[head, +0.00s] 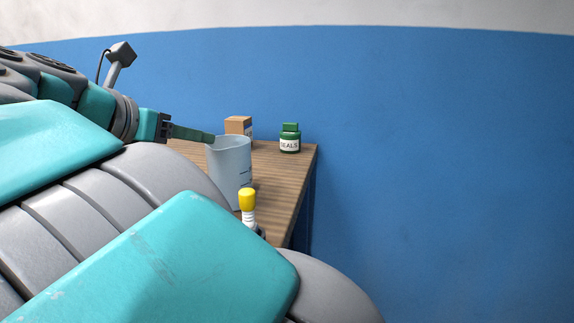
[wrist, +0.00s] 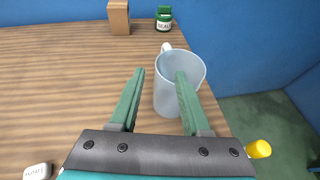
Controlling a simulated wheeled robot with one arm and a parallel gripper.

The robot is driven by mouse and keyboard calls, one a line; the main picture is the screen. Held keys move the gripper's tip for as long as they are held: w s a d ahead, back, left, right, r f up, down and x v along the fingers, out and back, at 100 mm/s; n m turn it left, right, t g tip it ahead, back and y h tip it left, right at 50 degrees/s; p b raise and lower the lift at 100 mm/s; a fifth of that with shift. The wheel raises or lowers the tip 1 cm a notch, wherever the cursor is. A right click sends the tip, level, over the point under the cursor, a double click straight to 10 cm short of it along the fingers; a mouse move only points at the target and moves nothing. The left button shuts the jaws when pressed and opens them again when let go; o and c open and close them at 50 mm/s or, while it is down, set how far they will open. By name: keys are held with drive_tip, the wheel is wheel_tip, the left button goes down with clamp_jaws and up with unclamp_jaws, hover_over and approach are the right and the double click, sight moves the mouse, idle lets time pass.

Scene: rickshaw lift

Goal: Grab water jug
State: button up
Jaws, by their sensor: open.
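The water jug is a pale grey-blue jug (head: 230,172) standing upright on the wooden table. In the wrist view the jug (wrist: 165,98) shows its open mouth, with its handle on the far side. My gripper (wrist: 160,74) is open, with its green fingers pointing toward the jug. The left finger is left of the jug's wall, and the right finger overlaps its mouth. I cannot tell whether that finger is inside the jug or above it. In the head view my gripper (head: 212,138) is at the jug's rim height, at its left edge. Nothing is held.
A cardboard box (head: 238,125) and a green-lidded jar labelled SEALS (head: 290,140) stand farther back on the table (wrist: 60,80). A yellow-capped item (head: 247,200) is near the table's right edge, close to the jug. A small white object (wrist: 38,171) lies at the near left.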

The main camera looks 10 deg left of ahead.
sight(217, 139)
drive_tip(key=p+x, duration=0.1)
drive_tip(key=x, duration=0.4)
drive_tip(key=shift+w, duration=0.25)
clamp_jaws()
idle(1.2)
